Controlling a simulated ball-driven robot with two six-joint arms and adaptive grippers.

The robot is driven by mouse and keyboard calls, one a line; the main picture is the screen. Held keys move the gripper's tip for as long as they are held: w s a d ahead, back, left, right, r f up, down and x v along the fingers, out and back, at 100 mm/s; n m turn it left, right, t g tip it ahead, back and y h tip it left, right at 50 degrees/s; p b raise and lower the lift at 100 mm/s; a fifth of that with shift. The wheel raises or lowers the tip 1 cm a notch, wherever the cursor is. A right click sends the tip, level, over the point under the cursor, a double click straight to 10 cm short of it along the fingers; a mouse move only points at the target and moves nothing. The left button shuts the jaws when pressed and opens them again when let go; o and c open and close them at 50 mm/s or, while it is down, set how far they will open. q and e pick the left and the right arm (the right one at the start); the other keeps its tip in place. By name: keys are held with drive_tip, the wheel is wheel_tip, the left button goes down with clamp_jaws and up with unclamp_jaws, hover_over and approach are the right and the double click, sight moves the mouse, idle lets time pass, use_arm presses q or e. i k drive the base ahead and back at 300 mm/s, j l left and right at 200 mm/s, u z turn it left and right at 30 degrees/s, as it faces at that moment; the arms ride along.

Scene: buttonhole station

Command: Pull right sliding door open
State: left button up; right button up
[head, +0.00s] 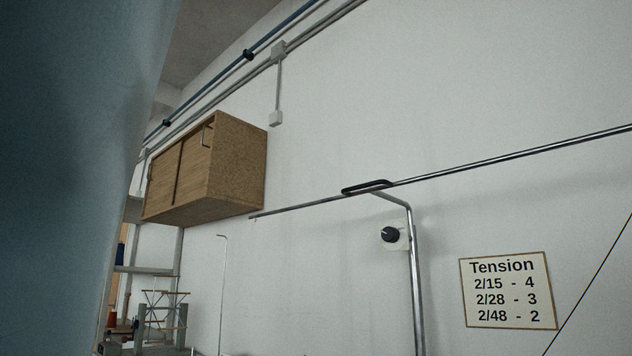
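A wooden wall cabinet (235,165) hangs on the white wall at the left of the head view. Its front has two sliding doors, seen at a steep angle. Neither of my grippers is in view.
A large blurred blue surface (65,150) fills the left side, very close. A metal rod (500,160) on a bent post (415,270) crosses in front of the wall. A dark knob (390,235), a tension sign (507,290) and shelving (150,268) also show.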

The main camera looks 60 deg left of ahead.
sight(191, 183)
drive_tip(key=u, duration=2.6)
